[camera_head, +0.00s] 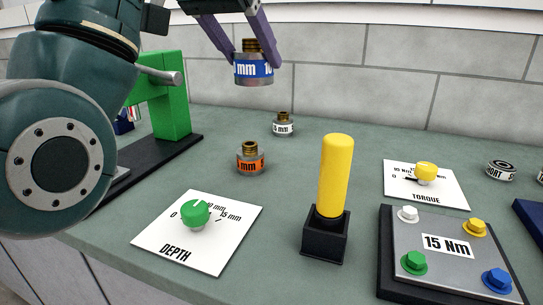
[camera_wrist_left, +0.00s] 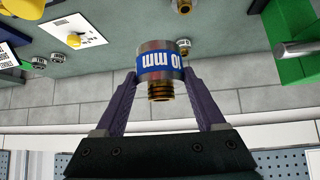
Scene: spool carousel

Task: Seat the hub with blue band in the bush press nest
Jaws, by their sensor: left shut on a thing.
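The hub with blue band (camera_head: 254,69) is held upright in my left gripper (camera_head: 248,58), well above the bench. It has a silver body, a brass threaded top and "mm" lettering on the blue band. In the left wrist view the hub (camera_wrist_left: 161,66) sits between the two purple fingers of my left gripper (camera_wrist_left: 162,88), which touch its sides. The green press (camera_head: 172,100) stands at the left on a dark base (camera_head: 160,156). My left arm hides part of it, and I cannot make out its nest. My right gripper is not in view.
A hub with orange band (camera_head: 251,163) and a hub with white band (camera_head: 283,127) stand on the bench. A depth dial card (camera_head: 165,238), a yellow handle (camera_head: 336,175), a torque card (camera_head: 450,192) and a bolt plate (camera_head: 440,270) take up the front and right.

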